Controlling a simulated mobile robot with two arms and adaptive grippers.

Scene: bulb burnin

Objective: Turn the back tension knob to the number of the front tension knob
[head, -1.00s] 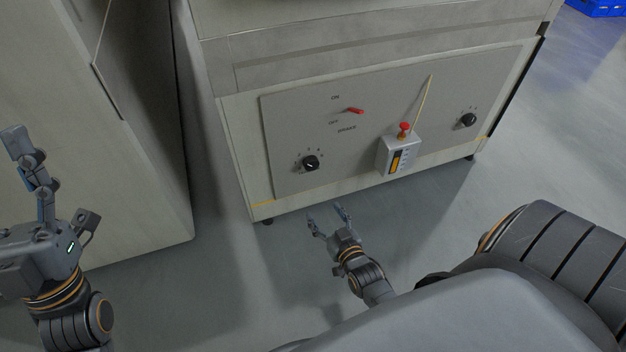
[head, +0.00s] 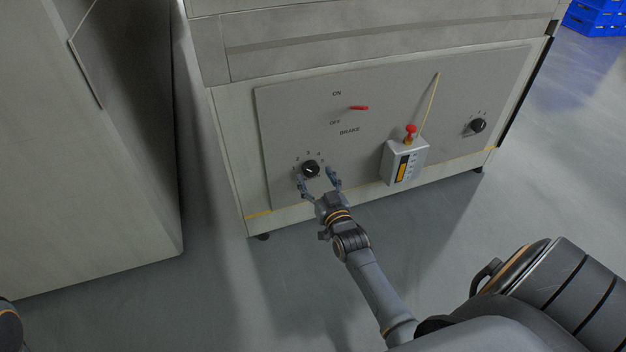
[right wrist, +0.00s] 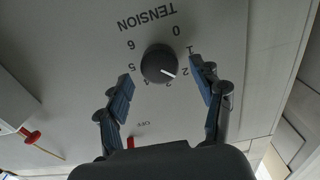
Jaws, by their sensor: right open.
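A black tension knob (head: 310,168) with a number ring sits on the lower left of the machine's grey panel. My right gripper (head: 318,180) is open in front of it, with fingers spread below and to either side. In the right wrist view, upside down, the knob (right wrist: 159,62) lies between the fingertips of my gripper (right wrist: 160,74), apparently ungripped. "TENSION" and numbers from 0 to 6 show there; its white mark points between 2 and 3. A second black knob (head: 477,125) is at the panel's right; its setting is too small to read. My left gripper is out of view.
A red brake switch (head: 359,108) with ON and OFF labels is above the left knob. A grey box (head: 405,162) with a red button juts out between the knobs. A pale cabinet (head: 90,200) stands left. Blue crates (head: 597,18) are far right.

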